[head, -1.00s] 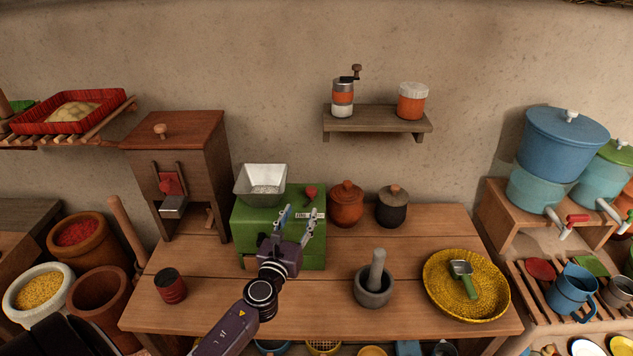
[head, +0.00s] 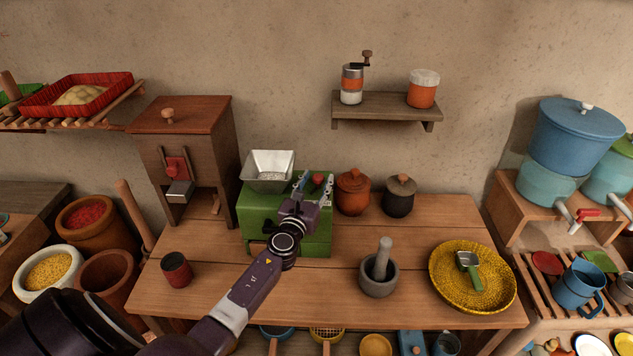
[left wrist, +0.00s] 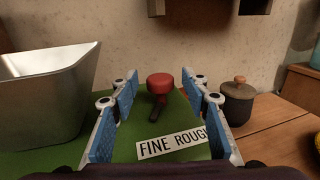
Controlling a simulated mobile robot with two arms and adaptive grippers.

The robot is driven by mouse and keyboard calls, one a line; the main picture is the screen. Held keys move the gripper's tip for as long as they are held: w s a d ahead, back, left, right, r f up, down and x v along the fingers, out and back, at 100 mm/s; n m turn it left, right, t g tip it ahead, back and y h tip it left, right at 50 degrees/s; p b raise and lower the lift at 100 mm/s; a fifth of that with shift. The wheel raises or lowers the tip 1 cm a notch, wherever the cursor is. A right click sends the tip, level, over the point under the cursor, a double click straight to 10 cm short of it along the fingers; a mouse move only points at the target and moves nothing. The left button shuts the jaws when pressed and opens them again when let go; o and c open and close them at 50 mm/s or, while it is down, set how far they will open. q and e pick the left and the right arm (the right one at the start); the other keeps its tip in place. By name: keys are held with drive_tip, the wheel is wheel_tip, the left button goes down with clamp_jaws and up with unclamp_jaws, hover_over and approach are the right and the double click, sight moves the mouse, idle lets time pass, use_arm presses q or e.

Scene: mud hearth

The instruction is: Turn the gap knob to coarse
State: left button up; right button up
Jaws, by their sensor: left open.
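My right gripper is not in view.
A metal hopper (head: 268,172) stands left of the knob on the mill. An orange lidded pot (head: 353,193) and a dark pot (head: 398,198) stand to its right. A mortar (head: 378,279) and a yellow tray (head: 440,290) are on the table (head: 330,300). A shelf (head: 385,107) hangs above.

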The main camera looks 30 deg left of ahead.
use_arm(q)
drive_tip(key=c, duration=0.6)
clamp_jaws()
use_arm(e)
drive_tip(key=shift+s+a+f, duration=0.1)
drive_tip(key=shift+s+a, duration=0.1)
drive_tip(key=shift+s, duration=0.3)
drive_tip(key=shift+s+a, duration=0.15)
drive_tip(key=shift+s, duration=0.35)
